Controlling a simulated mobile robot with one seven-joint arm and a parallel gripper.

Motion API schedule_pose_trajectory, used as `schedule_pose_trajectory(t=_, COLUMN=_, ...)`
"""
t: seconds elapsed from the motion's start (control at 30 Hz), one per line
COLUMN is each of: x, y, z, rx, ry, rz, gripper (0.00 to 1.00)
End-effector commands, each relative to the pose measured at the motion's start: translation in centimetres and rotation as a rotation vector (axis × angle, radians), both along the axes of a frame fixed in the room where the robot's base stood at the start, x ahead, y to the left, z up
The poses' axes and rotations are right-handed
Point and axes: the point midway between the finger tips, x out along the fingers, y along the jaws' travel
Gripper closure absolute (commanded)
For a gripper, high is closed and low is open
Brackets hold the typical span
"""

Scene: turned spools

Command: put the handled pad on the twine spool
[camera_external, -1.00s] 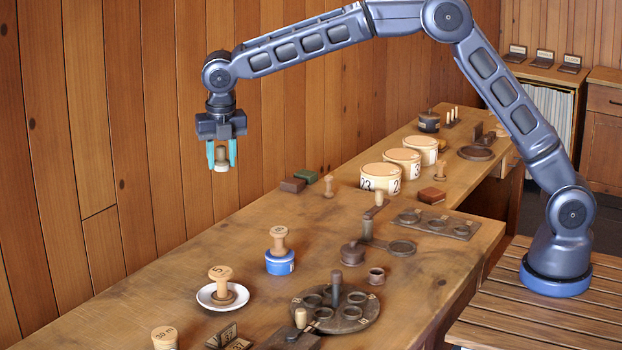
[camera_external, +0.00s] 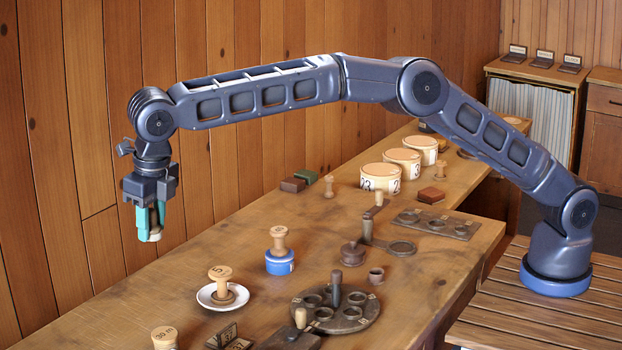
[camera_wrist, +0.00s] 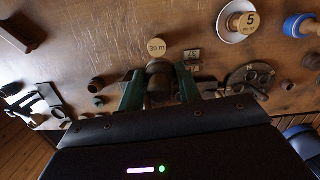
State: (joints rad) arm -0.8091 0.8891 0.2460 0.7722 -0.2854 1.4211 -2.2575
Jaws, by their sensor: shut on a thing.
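My gripper (camera_external: 151,232) is shut on the handled pad (camera_external: 155,236), a small wooden-handled piece with a pale lower end, and holds it in the air left of the bench. In the wrist view the gripper (camera_wrist: 160,88) has the pad (camera_wrist: 159,73) upright between its fingers. A round wooden top marked "30 m" (camera_external: 164,336) stands at the bench's front left; it also shows in the wrist view (camera_wrist: 158,46), just beyond the pad. A wooden spool marked "5" (camera_external: 220,273) stands on a white saucer (camera_external: 204,296). I cannot tell for certain which is the twine spool.
Small dark number blocks (camera_external: 222,336) stand right of the "30 m" top. A dark round tray with rings (camera_external: 350,320) and a dark post lies farther right. Three pale tubs (camera_external: 380,178) stand farther back. The bench's left strip is mostly clear.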

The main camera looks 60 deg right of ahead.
Motion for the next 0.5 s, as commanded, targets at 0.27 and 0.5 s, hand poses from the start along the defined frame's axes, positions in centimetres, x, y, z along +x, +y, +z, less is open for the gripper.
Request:
schedule_pose_trajectory(t=0.27, x=-1.2, y=1.6, z=-1.8, rx=-0.002, ry=0.001, rz=0.039, gripper=0.87)
schedule_pose_trajectory(t=0.5, x=-1.2, y=1.5, z=-6.9, rx=-0.002, ry=0.002, rz=0.038, gripper=0.87)
